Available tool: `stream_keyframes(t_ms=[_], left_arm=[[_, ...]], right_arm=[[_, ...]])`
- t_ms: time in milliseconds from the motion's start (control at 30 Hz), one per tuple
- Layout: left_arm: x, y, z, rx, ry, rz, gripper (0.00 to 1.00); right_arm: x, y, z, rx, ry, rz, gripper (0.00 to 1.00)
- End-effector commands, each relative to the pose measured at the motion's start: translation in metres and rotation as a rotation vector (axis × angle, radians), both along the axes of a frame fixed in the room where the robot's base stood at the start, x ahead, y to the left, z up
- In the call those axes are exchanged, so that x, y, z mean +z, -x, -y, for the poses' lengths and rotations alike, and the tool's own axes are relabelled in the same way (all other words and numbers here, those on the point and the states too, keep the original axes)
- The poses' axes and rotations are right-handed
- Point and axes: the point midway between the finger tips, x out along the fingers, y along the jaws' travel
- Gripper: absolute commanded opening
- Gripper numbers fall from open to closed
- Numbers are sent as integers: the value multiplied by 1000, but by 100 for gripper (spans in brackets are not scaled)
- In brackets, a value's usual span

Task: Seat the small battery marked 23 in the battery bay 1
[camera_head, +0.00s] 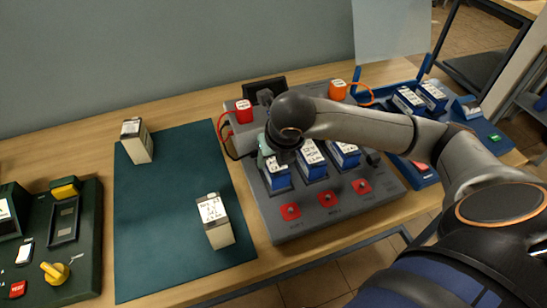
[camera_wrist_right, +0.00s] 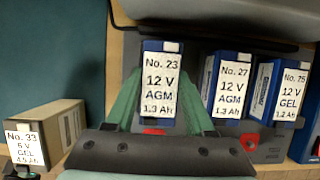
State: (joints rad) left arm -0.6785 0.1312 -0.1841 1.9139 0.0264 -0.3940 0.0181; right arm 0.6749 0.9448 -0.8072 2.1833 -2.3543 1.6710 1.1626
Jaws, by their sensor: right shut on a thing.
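The small blue battery marked 23 (camera_wrist_right: 160,90) has a white label reading 12 V AGM 1.3 Ah. In the head view it shows as the leftmost blue battery (camera_head: 277,180) on the grey charging unit (camera_head: 300,228). My right gripper (camera_head: 272,153) is shut on it, with a green finger along each side in the wrist view. The battery is upright at the leftmost bay, behind the leftmost red button (camera_head: 290,211). Its lower end is hidden, so I cannot tell whether it is fully down. The bay numbers are not readable. My left gripper is out of view.
Blue batteries marked 27 (camera_wrist_right: 232,88) and 75 (camera_wrist_right: 285,92) stand just right in the same unit. A beige battery marked 33 (camera_wrist_right: 50,130) stands on the green mat (camera_head: 150,240), with another beige battery (camera_head: 137,142) farther back. Red (camera_head: 243,111) and orange (camera_head: 338,90) cabled blocks sit behind.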

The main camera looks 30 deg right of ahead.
Motion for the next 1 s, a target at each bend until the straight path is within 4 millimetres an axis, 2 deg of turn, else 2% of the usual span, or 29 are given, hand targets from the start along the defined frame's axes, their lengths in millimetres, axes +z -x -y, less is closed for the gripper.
stream_keyframes(t_ms=[1000], left_arm=[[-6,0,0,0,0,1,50]], right_arm=[[2,-1,0,0,-2,6,0]])
